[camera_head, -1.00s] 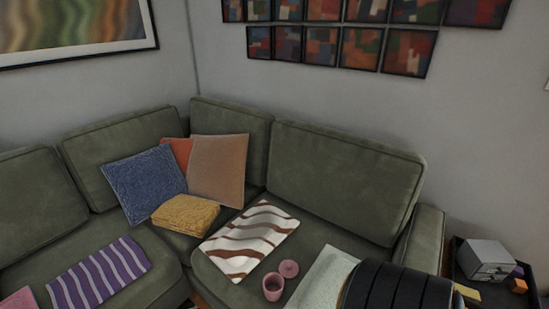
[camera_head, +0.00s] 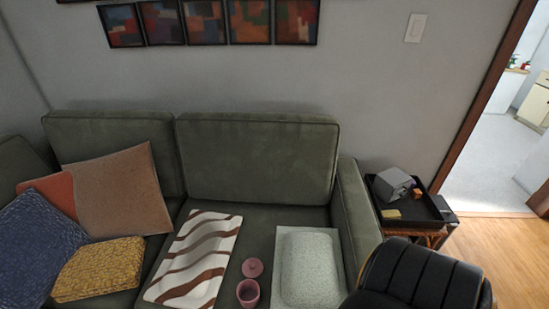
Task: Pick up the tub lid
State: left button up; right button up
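The tub lid is likely the small round pink lid with a knob (camera_head: 252,267), lying flat on the green sofa seat. A pink tub (camera_head: 248,292) stands just in front of it, apart from or barely touching it. Neither of my grippers shows in the head view.
A black chair back (camera_head: 425,276) stands at lower right. A black tray (camera_head: 425,208) holds a grey box (camera_head: 392,184). A doorway opens at far right.

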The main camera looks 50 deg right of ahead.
aim_at(252, 268)
jog(key=i+j+z, duration=0.15)
jog(key=z, duration=0.35)
jog(key=i+j+z, duration=0.1)
jog(key=z, duration=0.35)
jog(key=j+z, duration=0.3)
jog(key=z, duration=0.2)
jog(key=j+z, duration=0.25)
jog(key=z, duration=0.2)
jog(key=j+z, duration=0.25)
jog(key=z, duration=0.25)
jog(key=j+z, duration=0.25)
jog(key=z, duration=0.25)
